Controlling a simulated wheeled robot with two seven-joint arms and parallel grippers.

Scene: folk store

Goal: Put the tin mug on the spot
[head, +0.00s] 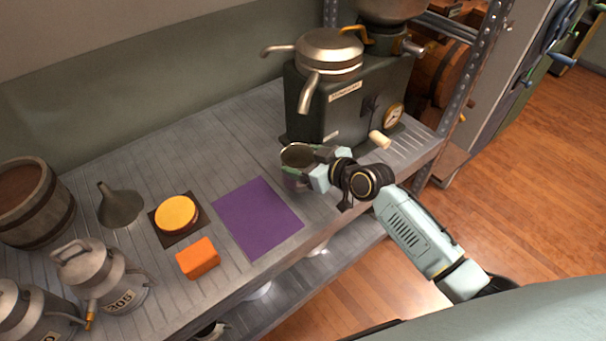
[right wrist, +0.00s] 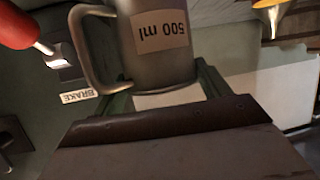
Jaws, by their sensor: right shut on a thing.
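The tin mug (head: 297,156) is a grey metal mug with its dark mouth facing up, in front of the dark green machine. My right gripper (head: 305,172) is shut on it. In the right wrist view the mug (right wrist: 155,62) shows a "500 ml" label and a handle on its left. I cannot tell whether its base touches the bench. A flat purple square (head: 257,217), which looks like the spot, lies bare on the bench, left of and nearer than the mug. My left gripper is not in view.
A dark green machine (head: 345,100) with a spout stands behind the mug. An orange block (head: 198,258) and a yellow disc (head: 176,213) on a dark square lie left of the purple square. A funnel (head: 119,205), a barrel (head: 35,203) and metal cans (head: 95,275) stand further left.

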